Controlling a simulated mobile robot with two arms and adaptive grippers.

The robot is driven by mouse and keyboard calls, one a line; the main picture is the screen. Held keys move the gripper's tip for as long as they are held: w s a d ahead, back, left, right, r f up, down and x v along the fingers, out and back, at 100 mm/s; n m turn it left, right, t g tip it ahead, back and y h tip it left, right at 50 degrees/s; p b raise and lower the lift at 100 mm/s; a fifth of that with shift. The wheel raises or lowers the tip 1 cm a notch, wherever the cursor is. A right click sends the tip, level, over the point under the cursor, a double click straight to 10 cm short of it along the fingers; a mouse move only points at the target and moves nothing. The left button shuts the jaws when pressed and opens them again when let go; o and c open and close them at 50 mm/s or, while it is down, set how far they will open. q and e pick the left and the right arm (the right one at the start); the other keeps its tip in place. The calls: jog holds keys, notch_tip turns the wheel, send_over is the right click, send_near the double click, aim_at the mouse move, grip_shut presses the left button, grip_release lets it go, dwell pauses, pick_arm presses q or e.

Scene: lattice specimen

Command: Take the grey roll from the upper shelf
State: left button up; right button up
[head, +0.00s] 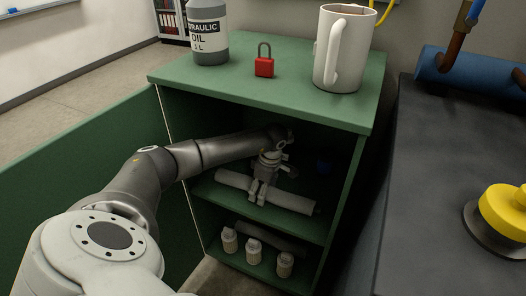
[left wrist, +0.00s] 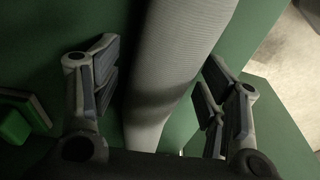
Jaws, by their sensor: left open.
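The grey roll (head: 295,202) lies lengthwise on the upper shelf (head: 222,201) inside the open green cabinet. My left arm reaches into the cabinet, and my left gripper (head: 258,193) is over the roll's middle part, hiding some of it. In the left wrist view the roll (left wrist: 168,70) runs between the two fingers of my left gripper (left wrist: 160,95). The fingers are open, one on each side, with a visible gap to the roll on the right and a smaller one on the left. My right gripper is not in view.
A bottle (head: 208,35), red padlock (head: 264,64) and white mug (head: 338,55) stand on the cabinet top (head: 220,84). A dark blue object (head: 323,168) is behind the roll. Three small jars (head: 254,251) stand on the lower shelf. The open door (head: 80,170) is left.

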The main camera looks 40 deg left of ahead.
pick_arm(q)
jog(key=c, duration=1.2)
jog(key=shift+r, duration=0.1)
